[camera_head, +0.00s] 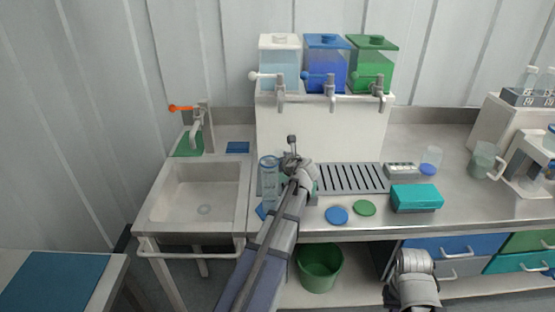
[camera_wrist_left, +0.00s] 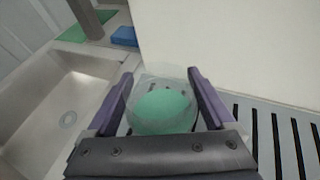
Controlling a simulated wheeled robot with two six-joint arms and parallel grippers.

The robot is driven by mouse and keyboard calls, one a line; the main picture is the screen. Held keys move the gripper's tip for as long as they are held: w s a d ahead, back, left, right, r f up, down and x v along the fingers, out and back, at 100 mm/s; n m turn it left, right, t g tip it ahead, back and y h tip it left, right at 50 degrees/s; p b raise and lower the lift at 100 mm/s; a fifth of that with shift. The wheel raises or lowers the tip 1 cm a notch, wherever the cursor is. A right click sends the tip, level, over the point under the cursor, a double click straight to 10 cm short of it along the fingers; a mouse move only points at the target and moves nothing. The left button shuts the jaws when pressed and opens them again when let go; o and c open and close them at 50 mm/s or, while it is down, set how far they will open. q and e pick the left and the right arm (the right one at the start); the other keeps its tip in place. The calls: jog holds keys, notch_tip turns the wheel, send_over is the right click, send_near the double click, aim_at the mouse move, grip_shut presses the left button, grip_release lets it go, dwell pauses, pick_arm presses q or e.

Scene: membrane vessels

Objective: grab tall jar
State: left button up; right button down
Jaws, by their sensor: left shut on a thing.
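The tall jar (camera_head: 268,172) is a clear, narrow cylinder standing upright at the left end of the counter, beside the sink. My left gripper (camera_head: 278,184) is shut on it; my forearm and wrist cover part of the view just right of it. In the left wrist view the jar (camera_wrist_left: 162,82) sits between the two purple fingers of the gripper (camera_wrist_left: 160,100), with a green round surface showing inside or below its rim. Whether the jar touches the counter is hard to tell. My right gripper is not in view; only part of my right arm shows at the bottom.
The sink (camera_head: 163,205) lies left of the jar. A white stand (camera_head: 320,135) with three tapped tanks rises behind, and a slotted drain grate (camera_head: 352,180) lies to the right. Blue (camera_head: 336,215) and green (camera_head: 364,208) discs and a teal box (camera_head: 416,198) lie near the front edge.

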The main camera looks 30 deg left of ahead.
pick_arm(q)
notch_tip(320, 180, up, 9)
jog(key=p, duration=0.8)
jog(key=shift+r+p, duration=0.2)
jog(key=shift+p, duration=0.15)
jog(key=shift+f, duration=0.1)
